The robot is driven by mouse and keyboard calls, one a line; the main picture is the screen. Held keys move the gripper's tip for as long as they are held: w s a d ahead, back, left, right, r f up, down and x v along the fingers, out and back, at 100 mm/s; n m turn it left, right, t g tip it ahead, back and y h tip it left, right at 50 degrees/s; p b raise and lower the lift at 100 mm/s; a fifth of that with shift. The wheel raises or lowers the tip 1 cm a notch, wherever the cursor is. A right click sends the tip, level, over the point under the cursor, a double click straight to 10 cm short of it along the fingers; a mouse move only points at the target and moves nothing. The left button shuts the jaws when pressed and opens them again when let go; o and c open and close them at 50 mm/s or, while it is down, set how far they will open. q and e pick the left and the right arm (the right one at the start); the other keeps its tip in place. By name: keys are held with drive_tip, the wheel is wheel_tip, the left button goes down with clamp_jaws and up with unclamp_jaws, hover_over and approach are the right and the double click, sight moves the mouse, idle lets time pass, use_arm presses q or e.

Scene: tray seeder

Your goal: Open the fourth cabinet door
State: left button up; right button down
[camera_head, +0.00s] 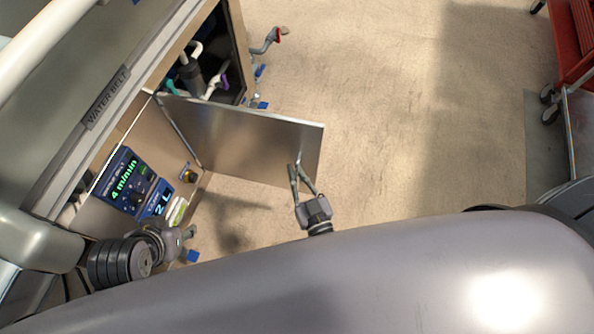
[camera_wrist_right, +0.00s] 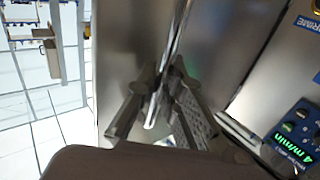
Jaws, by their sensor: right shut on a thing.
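The metal cabinet door (camera_head: 240,138) stands swung out from the cabinet, with the opening behind it showing. Its bar handle (camera_wrist_right: 181,30) runs up the door panel in the right wrist view. My right gripper (camera_head: 297,168) is at the door's outer part in the head view. In the right wrist view, the right gripper (camera_wrist_right: 158,90) has its fingers on both sides of the handle and is shut on it. My left gripper (camera_head: 186,235) is low at the left, near the cabinet front; its finger opening is too unclear to judge.
Inside the open cabinet are pipes and a dark cylinder (camera_head: 190,76). A blue display panel (camera_head: 124,182) reading 4 m/min is on the cabinet front, left of the door. A red cart (camera_head: 572,50) stands far right. The floor (camera_head: 400,110) beyond the door is clear.

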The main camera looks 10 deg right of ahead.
drive_tip(key=c, duration=1.7)
unclamp_jaws()
drive_tip(key=shift+d, duration=0.1)
drive_tip(key=s, duration=0.4)
drive_tip(key=s+d, duration=0.1)
drive_tip(key=s, duration=0.7)
drive_tip(key=shift+d, duration=0.25)
drive_tip(key=shift+c, duration=0.3)
